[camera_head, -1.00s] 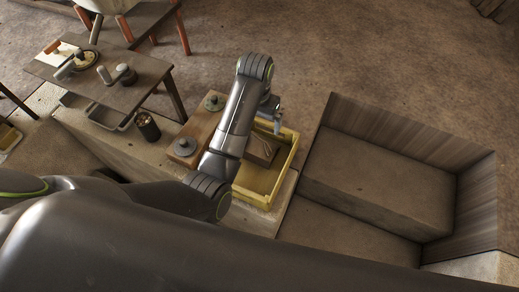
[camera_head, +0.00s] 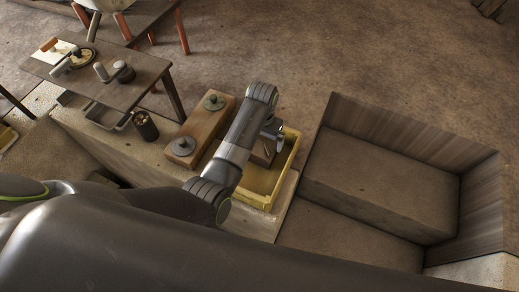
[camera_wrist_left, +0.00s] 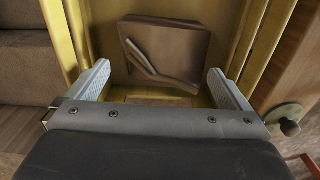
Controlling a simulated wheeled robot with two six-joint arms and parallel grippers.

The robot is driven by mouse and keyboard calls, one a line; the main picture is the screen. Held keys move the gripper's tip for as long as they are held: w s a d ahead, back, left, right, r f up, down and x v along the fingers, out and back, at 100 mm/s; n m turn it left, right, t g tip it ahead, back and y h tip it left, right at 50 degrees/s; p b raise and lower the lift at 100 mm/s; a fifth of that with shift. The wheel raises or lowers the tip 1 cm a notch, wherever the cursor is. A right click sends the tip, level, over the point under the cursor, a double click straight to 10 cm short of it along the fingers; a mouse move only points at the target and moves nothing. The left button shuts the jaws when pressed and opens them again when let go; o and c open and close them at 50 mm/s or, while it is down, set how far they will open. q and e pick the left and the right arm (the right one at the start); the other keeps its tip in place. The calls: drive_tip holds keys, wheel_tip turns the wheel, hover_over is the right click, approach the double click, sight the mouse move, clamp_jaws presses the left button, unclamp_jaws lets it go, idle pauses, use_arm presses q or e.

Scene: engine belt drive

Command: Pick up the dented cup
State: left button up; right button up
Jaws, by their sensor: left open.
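A dark, round cup-like container (camera_head: 145,126) stands on the pale ledge left of the wooden board; it is too small to tell whether it is dented. My left gripper (camera_head: 279,142) is over the yellow crate (camera_head: 293,151), to the right of that container and apart from it. In the left wrist view the open fingers (camera_wrist_left: 160,84) hold nothing and point into the crate (camera_wrist_left: 72,35). Between and beyond them lies a brown block (camera_wrist_left: 185,45) with thin strips on it. No cup is visible in the wrist view. My right gripper is not in view.
A wooden board (camera_head: 207,128) with two round grey knobs lies between container and crate. A dark table (camera_head: 118,95) with small items stands upper left. A low wooden-walled bay (camera_head: 380,185) is at the right.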

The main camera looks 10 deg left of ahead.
sight(262, 143)
use_arm(q)
drive_tip(key=shift+w+f, duration=0.15)
drive_tip(key=shift+f, duration=2.5)
drive_tip(key=c, duration=1)
drive_tip(key=shift+r, duration=0.15)
drive_tip(key=shift+c, duration=0.2)
drive_tip(key=shift+r, duration=0.6)
wheel_tip(262, 143, up, 15)
drive_tip(key=p, duration=0.1)
